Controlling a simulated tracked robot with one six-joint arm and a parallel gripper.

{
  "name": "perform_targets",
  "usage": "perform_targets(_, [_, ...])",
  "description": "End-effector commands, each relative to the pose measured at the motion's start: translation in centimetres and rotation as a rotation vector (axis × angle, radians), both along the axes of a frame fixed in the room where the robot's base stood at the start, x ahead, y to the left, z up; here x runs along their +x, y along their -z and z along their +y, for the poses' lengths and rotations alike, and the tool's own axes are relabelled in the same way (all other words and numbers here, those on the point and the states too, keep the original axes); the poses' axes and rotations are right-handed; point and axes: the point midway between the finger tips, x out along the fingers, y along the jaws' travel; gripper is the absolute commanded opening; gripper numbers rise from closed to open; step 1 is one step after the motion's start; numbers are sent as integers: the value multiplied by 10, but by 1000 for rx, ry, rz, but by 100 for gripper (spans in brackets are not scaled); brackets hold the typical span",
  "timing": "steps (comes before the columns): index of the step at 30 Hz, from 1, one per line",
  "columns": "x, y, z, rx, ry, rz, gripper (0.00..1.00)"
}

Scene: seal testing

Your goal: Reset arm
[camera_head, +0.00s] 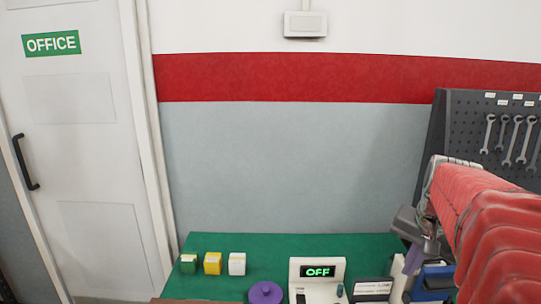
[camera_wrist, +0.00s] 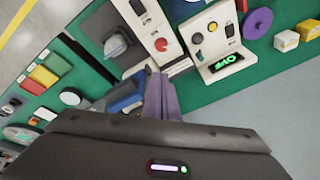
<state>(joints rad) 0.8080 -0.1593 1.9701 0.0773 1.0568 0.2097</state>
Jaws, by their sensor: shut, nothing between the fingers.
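My red-sleeved arm (camera_head: 490,225) reaches in from the right side of the head view. My gripper (camera_head: 410,262) points down at the right part of the green table (camera_head: 350,246). Its purple fingers also show in the wrist view (camera_wrist: 160,85), close together with nothing seen between them. The fingers are near a blue object (camera_wrist: 124,98) and a white panel with a red knob (camera_wrist: 160,44). Whether they touch anything below I cannot tell.
A device reading OFF (camera_head: 318,272) stands at the table's front, with a purple disc (camera_head: 265,292) left of it. Green, yellow and white blocks (camera_head: 213,262) sit at the left. A wrench pegboard (camera_head: 500,120) is behind my arm. The table's back middle is clear.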

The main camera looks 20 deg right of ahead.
Motion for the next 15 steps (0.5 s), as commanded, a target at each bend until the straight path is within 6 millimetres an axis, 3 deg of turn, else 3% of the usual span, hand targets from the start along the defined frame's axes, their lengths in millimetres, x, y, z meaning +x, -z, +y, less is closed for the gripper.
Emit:
perform_targets(1, [2,3,22,-17,-65,2,0])
perform_targets(3, [4,8,46,-41,-152,5,0])
perform_targets(15, [-8,36,172,-154,-571,-12,0])
